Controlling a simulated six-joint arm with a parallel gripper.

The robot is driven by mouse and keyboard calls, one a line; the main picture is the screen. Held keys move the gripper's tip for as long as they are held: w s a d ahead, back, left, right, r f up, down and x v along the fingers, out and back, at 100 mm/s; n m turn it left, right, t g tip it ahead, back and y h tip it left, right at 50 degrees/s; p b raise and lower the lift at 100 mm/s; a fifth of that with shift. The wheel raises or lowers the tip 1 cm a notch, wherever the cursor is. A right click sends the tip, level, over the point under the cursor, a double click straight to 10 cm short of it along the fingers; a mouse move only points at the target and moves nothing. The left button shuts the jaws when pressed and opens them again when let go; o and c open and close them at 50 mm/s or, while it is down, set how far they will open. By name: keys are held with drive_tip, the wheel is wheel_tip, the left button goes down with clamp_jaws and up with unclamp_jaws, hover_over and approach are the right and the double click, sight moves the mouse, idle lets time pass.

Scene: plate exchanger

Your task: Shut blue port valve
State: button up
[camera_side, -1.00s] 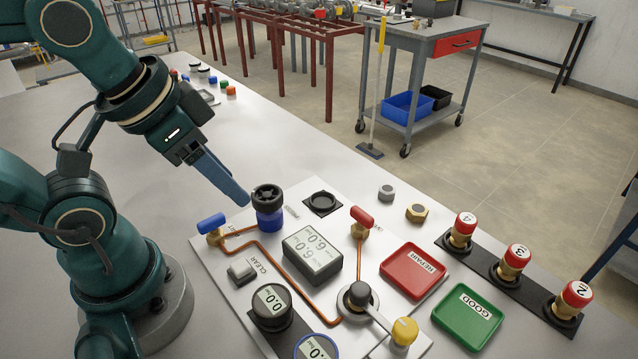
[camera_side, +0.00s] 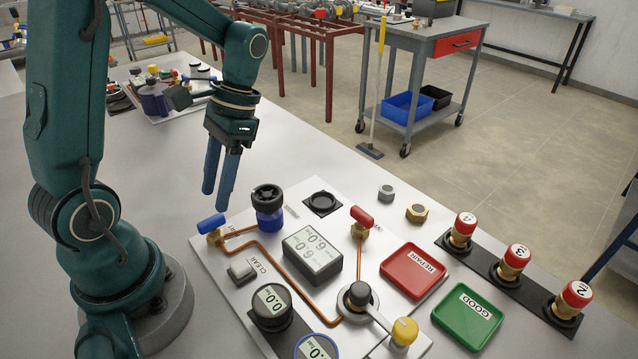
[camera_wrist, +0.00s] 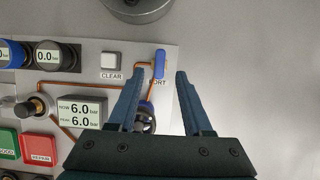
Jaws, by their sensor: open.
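The blue port valve (camera_side: 211,226) is a small blue lever on a brass body at the left corner of the white panel. In the wrist view the blue lever (camera_wrist: 159,64) lies above the PORT label, ahead of the space between the fingers and toward the left one. My gripper (camera_side: 219,200) is open and empty, pointing down above the table just behind the valve, apart from it. In the wrist view my gripper (camera_wrist: 157,85) has its fingers spread, and the left finger partly covers the panel near the copper pipe.
A black and blue knob (camera_side: 268,207) stands close to the right of the gripper. A display reading 6.0 (camera_side: 312,253), a CLEAR button (camera_side: 241,270) and a red-handled valve (camera_side: 361,218) are on the panel. Bare table lies left of the panel.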

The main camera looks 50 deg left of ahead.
sight(211, 218)
drive_tip(key=shift+x, duration=2.35)
clamp_jaws()
